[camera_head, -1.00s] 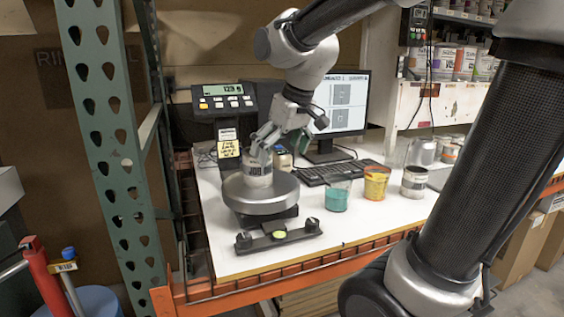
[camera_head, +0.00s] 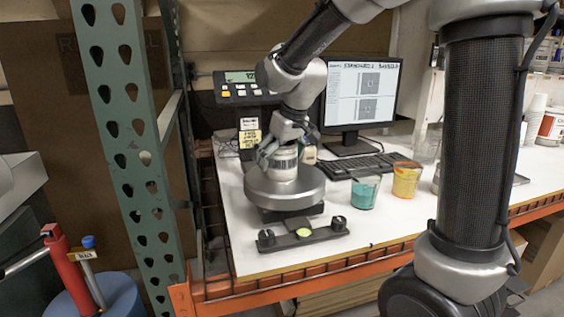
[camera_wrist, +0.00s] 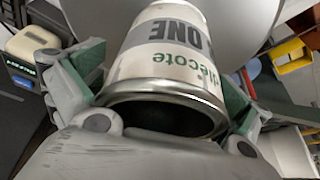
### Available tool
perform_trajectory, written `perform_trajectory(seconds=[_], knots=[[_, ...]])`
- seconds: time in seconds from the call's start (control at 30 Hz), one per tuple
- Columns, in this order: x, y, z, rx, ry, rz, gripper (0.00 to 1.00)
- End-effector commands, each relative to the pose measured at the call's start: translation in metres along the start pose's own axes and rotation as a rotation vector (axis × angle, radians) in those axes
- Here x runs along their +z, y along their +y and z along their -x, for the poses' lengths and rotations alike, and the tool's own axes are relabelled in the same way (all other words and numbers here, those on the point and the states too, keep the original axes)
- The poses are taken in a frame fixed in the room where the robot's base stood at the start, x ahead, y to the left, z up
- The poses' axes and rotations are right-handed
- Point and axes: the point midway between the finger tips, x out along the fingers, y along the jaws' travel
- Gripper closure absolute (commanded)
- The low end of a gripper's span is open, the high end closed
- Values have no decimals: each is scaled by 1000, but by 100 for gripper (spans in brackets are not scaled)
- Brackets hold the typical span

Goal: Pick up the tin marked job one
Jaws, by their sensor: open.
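The tin (camera_head: 284,165) is a small white can with a grey label band and a metal rim, standing on the round grey scale pan (camera_head: 285,196). In the wrist view the tin (camera_wrist: 165,50) fills the middle, with "ONE" and green "lecote" lettering upside down. Its dark end faces the camera inside the shiny rim. My gripper (camera_head: 277,152) is at the tin from above. In the wrist view the green-padded fingers of my gripper (camera_wrist: 165,88) are spread on either side of the tin. Gaps show near the pads; contact is hard to tell.
A teal cup (camera_head: 364,191) and a yellow cup (camera_head: 405,181) stand right of the scale. Behind are a keyboard (camera_head: 358,166), a monitor (camera_head: 361,93) and the scale display (camera_head: 240,88). A black bar fixture (camera_head: 303,234) lies in front. A green rack upright (camera_head: 133,140) stands left.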

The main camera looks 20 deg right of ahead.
Motion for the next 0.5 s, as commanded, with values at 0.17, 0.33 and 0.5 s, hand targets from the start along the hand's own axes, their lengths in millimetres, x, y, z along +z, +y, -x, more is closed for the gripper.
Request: perform_trajectory(seconds=[0.17,0.33,0.5], knots=[[0,0,0,0,0,0,4],[0,0,0,0,0,0,35],[1,0,0,0,-1,0,45]])
